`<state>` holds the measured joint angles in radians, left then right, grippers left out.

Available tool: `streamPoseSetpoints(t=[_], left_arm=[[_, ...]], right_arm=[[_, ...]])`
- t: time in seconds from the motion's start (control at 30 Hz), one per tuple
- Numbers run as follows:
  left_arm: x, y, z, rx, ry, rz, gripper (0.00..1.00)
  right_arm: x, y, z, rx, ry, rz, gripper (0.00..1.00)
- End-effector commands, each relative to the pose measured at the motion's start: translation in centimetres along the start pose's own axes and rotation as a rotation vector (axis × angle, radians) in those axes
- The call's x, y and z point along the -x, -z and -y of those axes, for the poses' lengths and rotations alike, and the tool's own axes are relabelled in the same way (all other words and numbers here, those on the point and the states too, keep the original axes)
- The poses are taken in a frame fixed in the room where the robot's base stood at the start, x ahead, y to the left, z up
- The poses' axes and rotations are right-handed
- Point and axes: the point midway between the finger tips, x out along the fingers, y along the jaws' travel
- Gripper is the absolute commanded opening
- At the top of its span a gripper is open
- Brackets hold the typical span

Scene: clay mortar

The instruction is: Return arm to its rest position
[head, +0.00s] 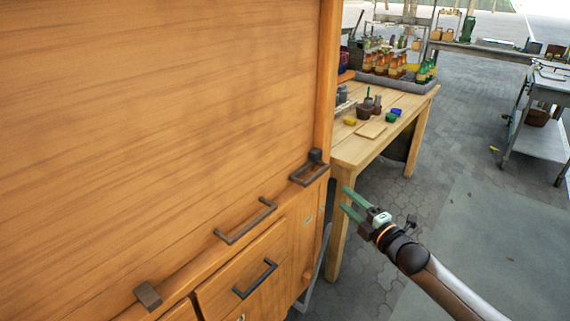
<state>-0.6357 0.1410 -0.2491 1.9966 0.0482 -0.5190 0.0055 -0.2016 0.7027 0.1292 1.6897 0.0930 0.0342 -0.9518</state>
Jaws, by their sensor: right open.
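My right gripper (351,205) is open and empty, its two green fingers pointing left. It hangs in the air just right of the wooden cabinet's lower right corner and in front of a table leg. My right arm comes in from the lower right. My left gripper is not in the view. The cabinet (165,100) fills the left of the view, its large upper panel closed. A dark handle (246,222) is on its lower edge, with a drawer handle (256,279) below.
A wooden table (400,131) stands behind the cabinet's right side, bearing a tray of bottles (397,66), a dark mortar (365,111) and small coloured blocks. A grey metal cart (541,140) stands at the far right. The paved floor (470,200) between is mostly clear.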

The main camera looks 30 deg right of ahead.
Motion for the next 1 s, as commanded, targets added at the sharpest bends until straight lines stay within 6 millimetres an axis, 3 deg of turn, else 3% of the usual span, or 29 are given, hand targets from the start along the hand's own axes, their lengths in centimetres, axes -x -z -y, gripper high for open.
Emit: streamPoseSetpoints(t=[0.17, 0.27, 0.37, 0.5, 0.6, 0.7, 0.8, 1.0], left_arm=[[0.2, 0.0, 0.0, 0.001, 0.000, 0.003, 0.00], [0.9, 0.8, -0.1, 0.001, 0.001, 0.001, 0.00], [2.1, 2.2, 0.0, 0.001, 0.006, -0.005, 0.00], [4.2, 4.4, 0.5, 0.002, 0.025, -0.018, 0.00], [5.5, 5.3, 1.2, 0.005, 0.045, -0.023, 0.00], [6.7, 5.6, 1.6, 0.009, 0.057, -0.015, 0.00], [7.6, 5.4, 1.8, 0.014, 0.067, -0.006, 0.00], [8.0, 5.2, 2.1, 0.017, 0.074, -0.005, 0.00]], right_arm=[[0.1, 0.2, 0.2, -0.013, 0.008, 0.000, 0.52], [1.1, 1.6, 1.8, -0.101, 0.059, 0.000, 0.52], [3.4, 4.9, 5.0, -0.292, 0.169, 0.011, 0.52], [9.2, 11.9, 9.9, -0.671, 0.376, 0.077, 0.52], [13.9, 17.1, 12.1, -0.937, 0.513, 0.159, 0.52], [18.0, 21.6, 13.0, -1.162, 0.620, 0.252, 0.52], [21.0, 24.9, 13.2, -1.323, 0.693, 0.333, 0.52], [23.4, 27.6, 13.4, -1.460, 0.748, 0.412, 0.52]])
